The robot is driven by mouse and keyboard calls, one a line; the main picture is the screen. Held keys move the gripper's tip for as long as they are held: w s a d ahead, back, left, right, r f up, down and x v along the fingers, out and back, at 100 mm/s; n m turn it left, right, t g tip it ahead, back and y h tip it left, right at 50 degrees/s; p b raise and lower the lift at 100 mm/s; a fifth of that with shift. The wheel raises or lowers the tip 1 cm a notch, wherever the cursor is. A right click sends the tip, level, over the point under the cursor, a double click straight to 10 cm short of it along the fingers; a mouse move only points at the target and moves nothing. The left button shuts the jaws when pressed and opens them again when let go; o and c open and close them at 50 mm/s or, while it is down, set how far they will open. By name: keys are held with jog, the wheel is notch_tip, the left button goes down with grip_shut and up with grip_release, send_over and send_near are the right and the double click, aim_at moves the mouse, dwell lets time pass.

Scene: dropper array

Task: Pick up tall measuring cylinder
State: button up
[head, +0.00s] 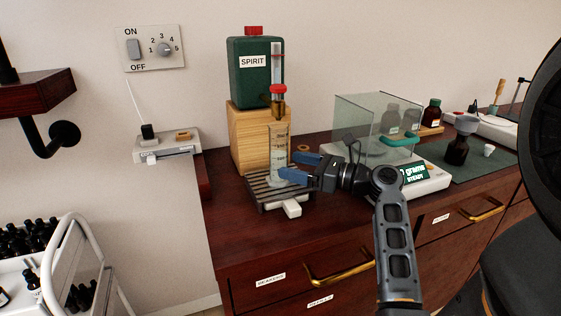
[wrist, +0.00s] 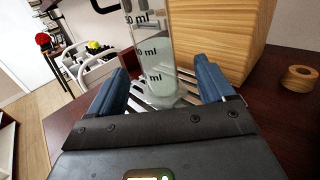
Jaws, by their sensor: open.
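The tall measuring cylinder (head: 279,150) is clear glass with dark markings. It stands upright on a slatted drip tray (head: 262,190), below a red-collared dropper (head: 278,88). In the wrist view the cylinder (wrist: 152,50) rises between my two blue fingers, slightly beyond their tips; its top is cut off.
A wooden block (head: 250,135) carrying a green SPIRIT can (head: 254,72) stands close behind the cylinder. A glass-walled balance (head: 425,182) is to the right. A small wooden ring (wrist: 299,78) lies on the counter. The counter front left of my arm is clear.

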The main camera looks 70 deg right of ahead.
aim_at(288, 163)
jog(key=w, duration=0.5)
jog(key=shift+w+d, duration=0.1)
jog(key=c, duration=1.4)
jog(key=shift+r, duration=0.2)
